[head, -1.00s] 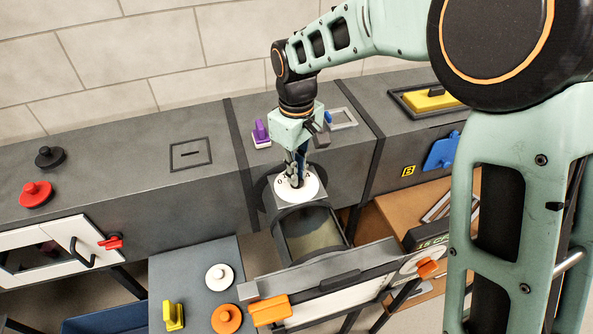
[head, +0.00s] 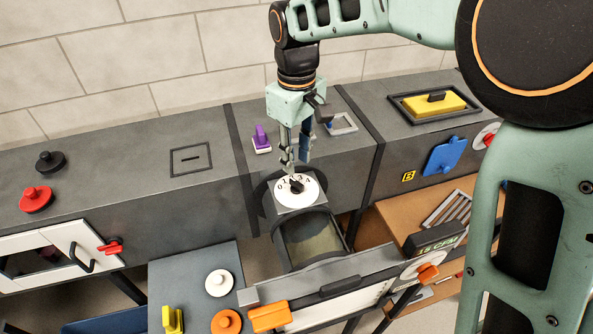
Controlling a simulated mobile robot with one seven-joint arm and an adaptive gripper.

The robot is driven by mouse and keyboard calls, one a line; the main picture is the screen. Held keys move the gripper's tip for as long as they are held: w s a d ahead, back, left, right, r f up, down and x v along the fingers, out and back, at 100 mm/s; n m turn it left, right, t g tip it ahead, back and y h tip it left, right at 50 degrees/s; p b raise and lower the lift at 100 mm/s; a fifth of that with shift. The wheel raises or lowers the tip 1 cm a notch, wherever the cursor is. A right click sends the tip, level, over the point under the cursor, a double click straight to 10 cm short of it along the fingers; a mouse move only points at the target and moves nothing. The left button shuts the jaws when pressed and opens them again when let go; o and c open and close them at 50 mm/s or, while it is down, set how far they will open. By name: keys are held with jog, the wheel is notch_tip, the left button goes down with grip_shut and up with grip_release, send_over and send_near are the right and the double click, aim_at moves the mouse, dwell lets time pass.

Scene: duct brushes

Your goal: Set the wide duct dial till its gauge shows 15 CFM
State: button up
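A white dial (head: 311,194) with black numbers and a black knob (head: 296,184) sits on top of the duct's open end piece. My gripper (head: 295,168) is just above the knob, pointing down. Its two fingers are apart with nothing visible between them, and they appear clear of the knob. A dark gauge (head: 437,238) at the right shows yellow-green text that reads as 15 CFM, seen at a slant.
An open duct mouth (head: 310,240) lies below the dial. A grey panel with an orange handle (head: 268,316) and an orange knob (head: 428,273) crosses in front. A purple-handled plug (head: 261,140) stands left of my gripper, and a blue-handled frame (head: 343,124) lies to its right.

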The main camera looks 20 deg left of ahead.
notch_tip(320, 180, up, 5)
jog(key=shift+r, duration=0.2)
jog(key=shift+w, duration=0.1)
dwell(0.4)
